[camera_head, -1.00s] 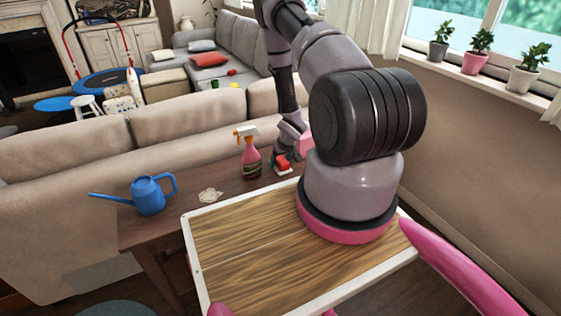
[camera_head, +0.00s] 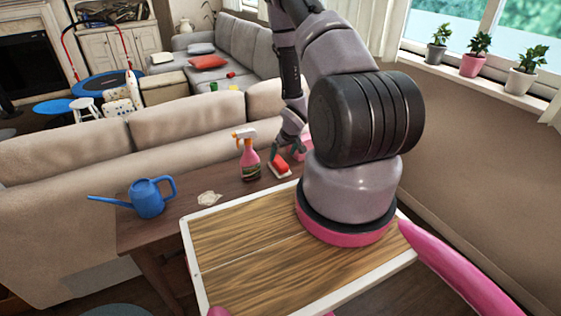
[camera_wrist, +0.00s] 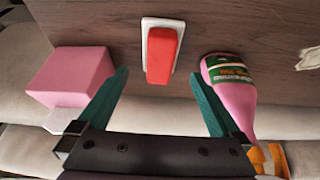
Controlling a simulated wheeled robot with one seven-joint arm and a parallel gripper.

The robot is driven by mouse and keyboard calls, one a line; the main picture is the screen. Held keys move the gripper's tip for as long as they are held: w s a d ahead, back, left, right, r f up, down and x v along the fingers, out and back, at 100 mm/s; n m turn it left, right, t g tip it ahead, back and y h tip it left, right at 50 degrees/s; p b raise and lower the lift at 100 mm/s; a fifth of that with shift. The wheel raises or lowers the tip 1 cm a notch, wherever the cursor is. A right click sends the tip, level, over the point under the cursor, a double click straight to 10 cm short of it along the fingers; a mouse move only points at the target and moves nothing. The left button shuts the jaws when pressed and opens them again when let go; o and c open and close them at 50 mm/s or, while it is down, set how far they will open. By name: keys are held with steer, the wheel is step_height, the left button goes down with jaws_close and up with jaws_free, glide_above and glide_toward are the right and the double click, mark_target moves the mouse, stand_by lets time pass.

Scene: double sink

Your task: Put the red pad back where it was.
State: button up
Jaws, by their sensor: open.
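The red pad (camera_wrist: 161,54) lies on a small white holder (camera_wrist: 146,40) on the brown wooden table (camera_wrist: 118,28) in the wrist view. Both also show in the head view, the red pad (camera_head: 281,168) beside the spray bottle. My gripper (camera_wrist: 159,76) is open, with its teal fingers spread wide on either side of the pad and apart from it. Nothing is between the fingers' grip. In the head view my gripper (camera_head: 291,141) is just behind the pad, partly hidden by my arm.
A pink spray bottle (camera_head: 249,160) stands close on one side of the pad. A pink block (camera_wrist: 73,76) is close on the other side. A crumpled cloth (camera_head: 209,198) and a blue watering can (camera_head: 150,197) sit farther left. The sofa back (camera_head: 190,123) borders the table.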

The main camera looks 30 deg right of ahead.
steer(key=s+a+r+m+t+h, duration=0.1)
steer(key=a+r+m, duration=0.1)
steer(key=r, duration=1.7)
steer(key=s+a+r+m, duration=0.1)
steer(key=a+r, duration=0.1)
steer(key=r, duration=1.7)
steer(key=s+a+r+y, duration=0.1)
steer(key=s+a+r, duration=0.3)
steer(key=s+r, duration=0.2)
steer(key=s+a+r+m+t+y, duration=0.1)
steer(key=s+a+r, duration=0.2)
steer(key=s+r, duration=0.3)
steer(key=s+a+r+y, duration=0.1)
steer(key=s+a+r, duration=0.3)
steer(key=s, duration=0.6)
steer(key=shift+a+r+m, duration=0.3)
steer(key=shift+r, duration=0.65)
steer(key=shift+t, duration=0.3)
